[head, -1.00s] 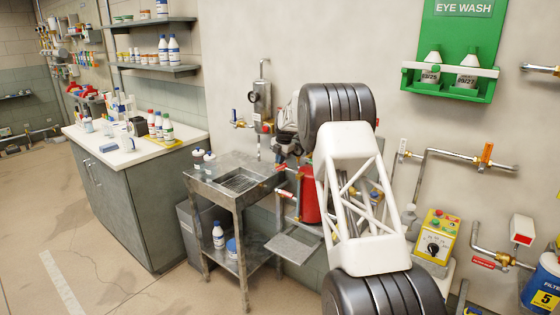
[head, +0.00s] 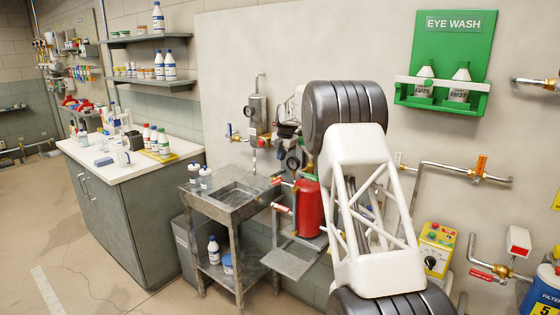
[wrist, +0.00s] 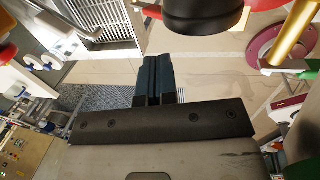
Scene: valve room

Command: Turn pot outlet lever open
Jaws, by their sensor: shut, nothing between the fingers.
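The red pot (head: 308,207) stands on a small metal shelf beside the sink, partly behind my arm in the head view. Two small red-handled fittings are at its left side: an upper one (head: 281,182) and a lower one (head: 281,208). I cannot tell for sure which is the outlet lever. In the wrist view my gripper's dark fingers (wrist: 157,70) are together, with nothing between them. A red handle (wrist: 151,11) shows just beyond the fingertips, apart from them in the picture. In the head view the fingers are too small and cluttered to make out.
A metal sink stand (head: 232,195) is left of the pot. A steel filter canister (head: 256,112) and wall piping are behind. A yellow control box (head: 436,248) stands right of my arm. In the wrist view a black cylinder (wrist: 200,12) is close at the top.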

